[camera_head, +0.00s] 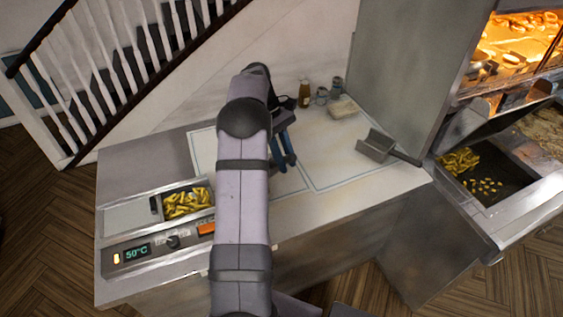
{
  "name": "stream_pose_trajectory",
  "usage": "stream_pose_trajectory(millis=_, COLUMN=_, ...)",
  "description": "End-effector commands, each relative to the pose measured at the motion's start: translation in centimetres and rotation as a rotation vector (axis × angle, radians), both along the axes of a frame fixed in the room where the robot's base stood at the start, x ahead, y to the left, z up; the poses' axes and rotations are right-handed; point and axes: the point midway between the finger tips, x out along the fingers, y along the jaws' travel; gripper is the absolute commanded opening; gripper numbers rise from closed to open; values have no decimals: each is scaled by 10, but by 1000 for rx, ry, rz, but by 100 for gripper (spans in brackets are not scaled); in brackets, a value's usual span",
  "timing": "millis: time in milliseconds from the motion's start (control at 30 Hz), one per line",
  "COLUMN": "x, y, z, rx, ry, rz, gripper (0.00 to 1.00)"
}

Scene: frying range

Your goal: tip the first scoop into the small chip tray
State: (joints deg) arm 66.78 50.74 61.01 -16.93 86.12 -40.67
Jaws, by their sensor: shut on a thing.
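My gripper (284,152) is over the white worktop, partly behind my own arm, with its dark blue fingers pointing down. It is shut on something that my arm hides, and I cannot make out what. A grey metal scoop (376,146) with a dark handle lies on the worktop to the right of my gripper, apart from it. I see no chips in it. Chips (187,202) lie in a compartment of the warming unit at the left. I cannot pick out a small chip tray for certain.
The warming unit (150,252) shows 50°C. A brown bottle (304,94), small jars (322,96) and a pale block (344,108) stand at the back. A fryer bay (485,205) with chips is at the right, beside a tall grey panel (405,75). The worktop's right front is clear.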

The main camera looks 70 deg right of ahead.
Motion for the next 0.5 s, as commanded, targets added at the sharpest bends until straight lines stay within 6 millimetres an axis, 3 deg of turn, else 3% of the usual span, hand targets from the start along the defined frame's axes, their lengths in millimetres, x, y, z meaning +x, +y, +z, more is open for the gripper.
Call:
stream_pose_trajectory(millis=100, x=-15, y=-3, z=17, rx=-11, ry=-18, rz=-31, gripper=0)
stream_pose_trajectory(millis=267, x=-30, y=9, z=22, rx=-16, ry=-38, rz=-60, gripper=0)
stream_pose_trajectory(millis=367, x=-37, y=19, z=18, rx=-23, ry=-52, rz=-68, gripper=0)
stream_pose_trajectory(millis=500, x=-36, y=30, z=-2, rx=-30, ry=-74, rz=-47, gripper=0)
